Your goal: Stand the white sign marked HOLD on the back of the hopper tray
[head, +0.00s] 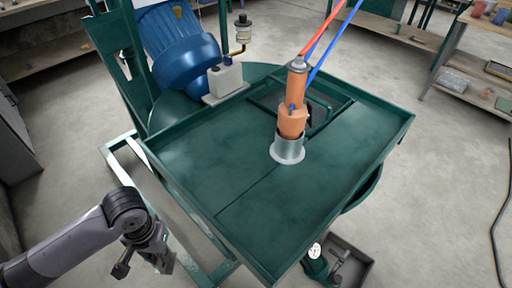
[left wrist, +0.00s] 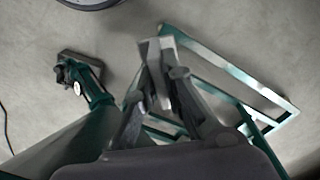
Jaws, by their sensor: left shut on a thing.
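The hopper tray (head: 215,175) is the wide dark green tray in the middle of the head view, with a low rim. My left gripper (head: 160,260) is at the lower left of the head view, outside the tray's left edge and apart from it. In the left wrist view the gripper (left wrist: 158,88) is shut on a thin pale plate, the white sign (left wrist: 154,72), seen nearly edge-on. No lettering shows on it, and the fingers hide part of it. My right gripper is in neither view.
An orange spray nozzle (head: 293,120) with red and blue hoses stands in a metal collar (head: 288,151) on the tray. A blue motor (head: 180,50) and a pale box (head: 225,79) are behind its left end. The tray's near left surface is clear.

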